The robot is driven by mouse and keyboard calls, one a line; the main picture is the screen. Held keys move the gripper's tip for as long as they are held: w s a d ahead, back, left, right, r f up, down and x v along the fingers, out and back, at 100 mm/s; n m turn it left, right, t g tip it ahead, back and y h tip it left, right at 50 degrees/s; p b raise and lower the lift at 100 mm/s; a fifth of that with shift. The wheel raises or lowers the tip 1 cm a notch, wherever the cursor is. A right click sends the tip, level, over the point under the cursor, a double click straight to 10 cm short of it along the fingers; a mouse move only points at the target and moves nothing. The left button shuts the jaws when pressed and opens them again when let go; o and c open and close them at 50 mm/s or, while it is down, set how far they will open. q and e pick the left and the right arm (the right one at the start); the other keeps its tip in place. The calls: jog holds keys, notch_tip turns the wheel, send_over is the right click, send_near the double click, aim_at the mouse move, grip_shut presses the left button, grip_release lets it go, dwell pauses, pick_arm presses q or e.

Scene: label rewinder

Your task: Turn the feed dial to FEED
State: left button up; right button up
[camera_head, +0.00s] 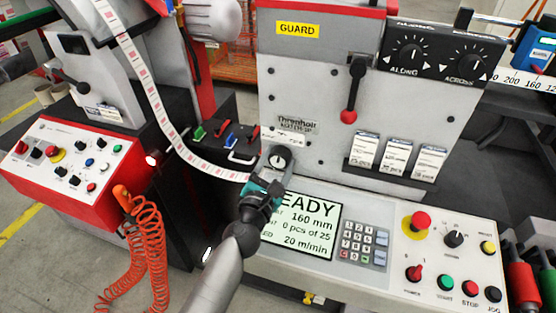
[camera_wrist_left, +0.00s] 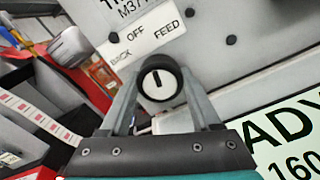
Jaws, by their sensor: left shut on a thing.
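The feed dial (camera_head: 280,158) is a round black knob with a white face on the front of the grey machine. In the left wrist view the dial (camera_wrist_left: 158,81) sits below a white label (camera_wrist_left: 146,38) reading BACK, OFF and FEED. My left gripper (camera_head: 272,174) reaches up to the dial. In the left wrist view the fingers of my left gripper (camera_wrist_left: 159,97) are shut on it, one on each side. My right gripper is not in view.
A display (camera_head: 306,222) reading READY and a keypad (camera_head: 364,243) are just right of my left gripper. A black-handled lever with a red knob (camera_head: 348,116) hangs above right. The label strip (camera_head: 190,158) runs close by on the left. A red emergency button (camera_head: 420,220) is farther right.

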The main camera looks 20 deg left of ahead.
pick_arm(q)
jog(key=m, duration=0.5)
jog(key=shift+p, duration=0.35)
jog(key=shift+m, duration=0.3)
jog(key=o, duration=1.4)
jog(key=shift+s, duration=0.1)
jog(key=s, duration=0.4)
jog(key=s+b, duration=0.1)
jog(key=s, duration=0.8)
jog(key=shift+s+a+f+b, duration=0.1)
jog(key=shift+s+a+b, duration=0.15)
jog(key=shift+b, duration=0.05)
jog(key=shift+s, duration=0.8)
jog(key=shift+s, duration=0.1)
